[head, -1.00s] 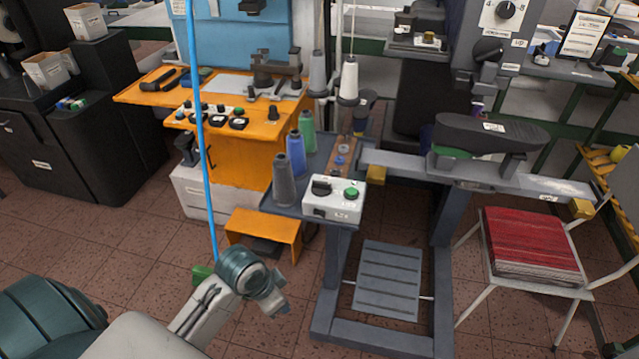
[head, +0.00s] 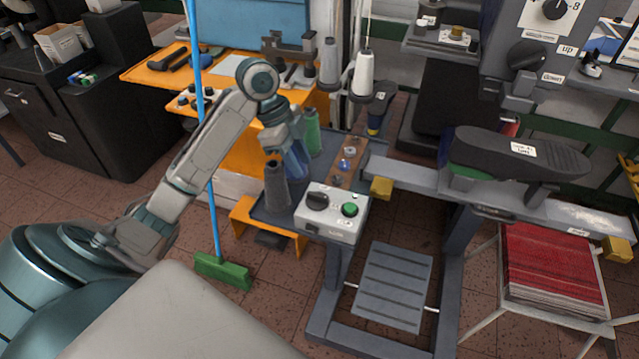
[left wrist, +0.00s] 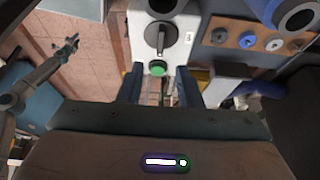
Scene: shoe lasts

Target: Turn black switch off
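The black switch (head: 317,200) is a round knob on top of a light grey control box (head: 333,232), beside a green button (head: 349,210). In the left wrist view the black switch (left wrist: 158,38) shows a pale bar across it, with the green button (left wrist: 158,69) below it. My left gripper (head: 291,150) hangs behind and left of the box in the head view, in front of the blue spool. In the left wrist view its fingers (left wrist: 158,85) are apart with nothing between them, and not touching the switch. My right gripper (left wrist: 69,46) is small at the left there; its opening is unclear.
A dark grey spool (head: 276,187) and a green spool (head: 312,132) stand near my left gripper. A broom (head: 222,271) stands on the floor left of the box. A press arm with a black last (head: 520,153) is at right.

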